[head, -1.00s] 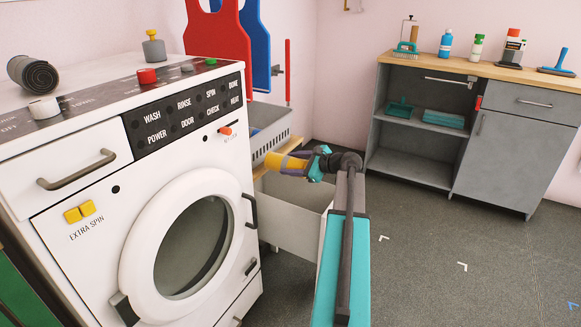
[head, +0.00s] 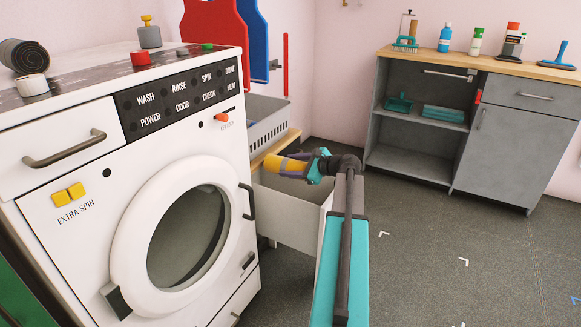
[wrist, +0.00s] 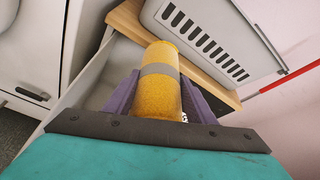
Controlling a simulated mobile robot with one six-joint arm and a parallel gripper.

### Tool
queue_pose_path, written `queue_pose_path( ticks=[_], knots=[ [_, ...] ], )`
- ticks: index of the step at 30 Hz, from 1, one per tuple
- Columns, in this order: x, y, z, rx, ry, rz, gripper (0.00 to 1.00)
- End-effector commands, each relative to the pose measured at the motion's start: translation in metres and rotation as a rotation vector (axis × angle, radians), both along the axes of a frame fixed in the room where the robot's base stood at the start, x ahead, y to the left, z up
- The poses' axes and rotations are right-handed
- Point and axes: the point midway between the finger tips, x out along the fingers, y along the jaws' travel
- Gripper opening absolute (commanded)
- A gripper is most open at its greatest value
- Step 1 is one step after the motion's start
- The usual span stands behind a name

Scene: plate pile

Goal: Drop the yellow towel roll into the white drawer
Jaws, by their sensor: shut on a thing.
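The yellow towel roll (head: 283,165), with a grey band, is held in my gripper (head: 306,165). In the wrist view the roll (wrist: 157,95) sits between the two purple fingers of my gripper (wrist: 160,100), which press on its sides. The white drawer (head: 291,222) is pulled open beside the washing machine. The roll is over the drawer's opening in the head view, near its back edge by the wooden top. The drawer's inside is mostly hidden; part of its wall (wrist: 98,75) shows in the wrist view.
The white washing machine (head: 60,245) stands close on the left, with a door handle (head: 248,202) sticking out. A grey slotted basket (head: 270,128) sits on a wooden top (head: 276,147) behind the drawer. The floor (head: 420,265) at right is clear up to the grey cabinet (head: 500,155).

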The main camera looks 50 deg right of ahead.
Motion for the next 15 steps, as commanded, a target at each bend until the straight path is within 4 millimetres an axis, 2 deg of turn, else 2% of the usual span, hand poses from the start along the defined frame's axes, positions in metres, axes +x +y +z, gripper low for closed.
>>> queue_pose_path(
  ticks=[6, 15],
  knots=[
    [-0.0002, -0.0004, -0.0122, 0.0, -0.001, 0.0, 0.23],
    [-0.0005, -0.0008, -0.0134, 0.0, -0.001, -0.002, 0.23]
  ],
)
